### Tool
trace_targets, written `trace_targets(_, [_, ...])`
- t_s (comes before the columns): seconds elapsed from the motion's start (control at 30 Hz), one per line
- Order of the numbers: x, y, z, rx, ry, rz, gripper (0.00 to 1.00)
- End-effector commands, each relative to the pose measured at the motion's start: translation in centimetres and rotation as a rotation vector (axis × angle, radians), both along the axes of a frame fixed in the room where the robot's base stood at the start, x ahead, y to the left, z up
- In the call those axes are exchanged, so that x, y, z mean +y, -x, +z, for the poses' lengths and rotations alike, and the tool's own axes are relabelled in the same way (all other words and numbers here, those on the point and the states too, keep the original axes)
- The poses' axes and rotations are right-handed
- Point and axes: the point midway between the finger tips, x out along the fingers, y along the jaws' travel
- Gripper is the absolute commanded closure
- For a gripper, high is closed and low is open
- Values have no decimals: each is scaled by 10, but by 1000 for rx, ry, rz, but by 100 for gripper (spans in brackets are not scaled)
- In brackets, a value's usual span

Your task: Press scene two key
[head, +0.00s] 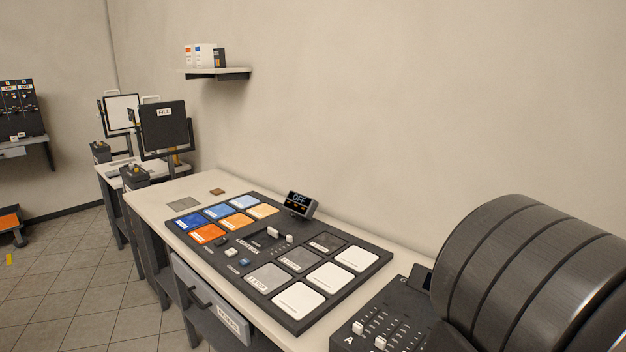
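No key marked as scene two can be read in the head view. A dark fader console (400,297) sits at the lower right of the bench, with several small sliders and a letter A near its front left. Its right side is hidden and its front is cut off by the picture edge, so I cannot tell whether the scene two key is there.
The pale bench (153,205) carries a dark lightbox board with blue, orange, grey and white tiles (299,299). A small display (300,203) reading OFF stands behind it. A drawer (208,300) is below. Panel lights (163,128) stand at the far left end.

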Motion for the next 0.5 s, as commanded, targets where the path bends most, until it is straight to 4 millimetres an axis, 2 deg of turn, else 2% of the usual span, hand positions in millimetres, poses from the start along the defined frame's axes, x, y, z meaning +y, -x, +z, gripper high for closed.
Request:
trace_targets(0.03, [0,0,0,0,0,0,88])
trace_targets(0.1, [0,0,0,0,0,0,100])
trace_targets(0.5, [0,0,0,0,0,0,100])
